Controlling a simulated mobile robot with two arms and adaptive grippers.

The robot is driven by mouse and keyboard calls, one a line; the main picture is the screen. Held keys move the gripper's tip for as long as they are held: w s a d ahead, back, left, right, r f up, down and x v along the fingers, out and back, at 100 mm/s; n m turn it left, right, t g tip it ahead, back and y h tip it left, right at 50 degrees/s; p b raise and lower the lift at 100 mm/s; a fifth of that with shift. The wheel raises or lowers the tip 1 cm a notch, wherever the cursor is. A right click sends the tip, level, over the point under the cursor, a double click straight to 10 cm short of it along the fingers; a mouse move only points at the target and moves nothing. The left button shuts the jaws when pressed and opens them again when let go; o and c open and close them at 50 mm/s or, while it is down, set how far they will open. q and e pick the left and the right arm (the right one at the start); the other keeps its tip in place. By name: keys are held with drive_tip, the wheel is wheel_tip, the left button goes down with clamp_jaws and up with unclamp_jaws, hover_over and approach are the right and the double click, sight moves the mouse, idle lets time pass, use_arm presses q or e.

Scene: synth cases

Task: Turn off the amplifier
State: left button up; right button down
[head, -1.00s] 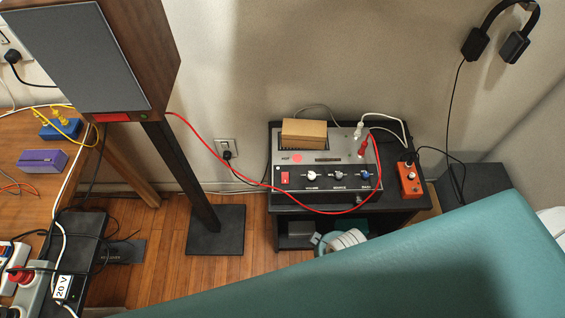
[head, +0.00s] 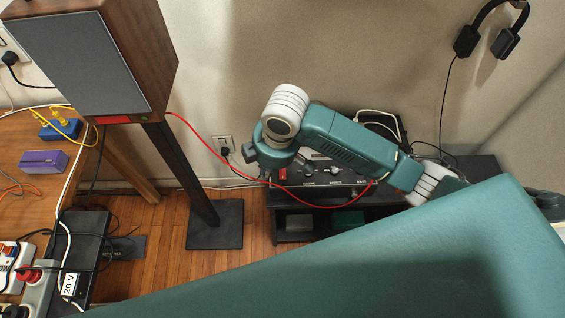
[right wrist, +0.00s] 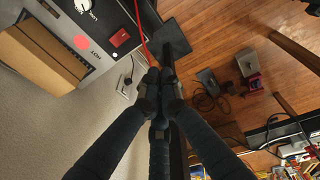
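The amplifier (head: 322,184) is a grey and black box on a low black stand, mostly hidden behind my right arm in the head view. Its red rocker switch (head: 283,174) is at the left end of the front panel. The right wrist view shows the red switch (right wrist: 119,38) up close, with a knob (right wrist: 83,5) beside it. My right gripper (right wrist: 154,84) has its fingertips together with nothing seen between them, apart from the switch. In the head view the right gripper (head: 262,168) hangs by the amplifier's left front corner. My left gripper is not in view.
A red cable (head: 210,150) runs from the tall speaker (head: 85,60) past my right gripper to the amplifier's front. A cardboard-brown box (right wrist: 38,55) sits on the amplifier. The speaker's base plate (head: 215,224) stands on the wooden floor. A cluttered desk (head: 60,175) is at left.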

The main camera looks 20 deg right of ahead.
wheel_tip(320, 180, up, 3)
drive_tip(key=n+h, duration=0.1)
drive_tip(key=h, duration=0.1)
hover_over(283, 174)
drive_tip(key=f, duration=0.4)
drive_tip(key=w+f, duration=0.1)
drive_tip(key=f, duration=0.4)
drive_tip(key=f+p, duration=0.1)
drive_tip(key=f, duration=0.3)
drive_tip(key=shift+w+d+f, duration=0.25)
drive_tip(key=shift+w+f, duration=0.1)
drive_tip(key=shift+f, duration=0.05)
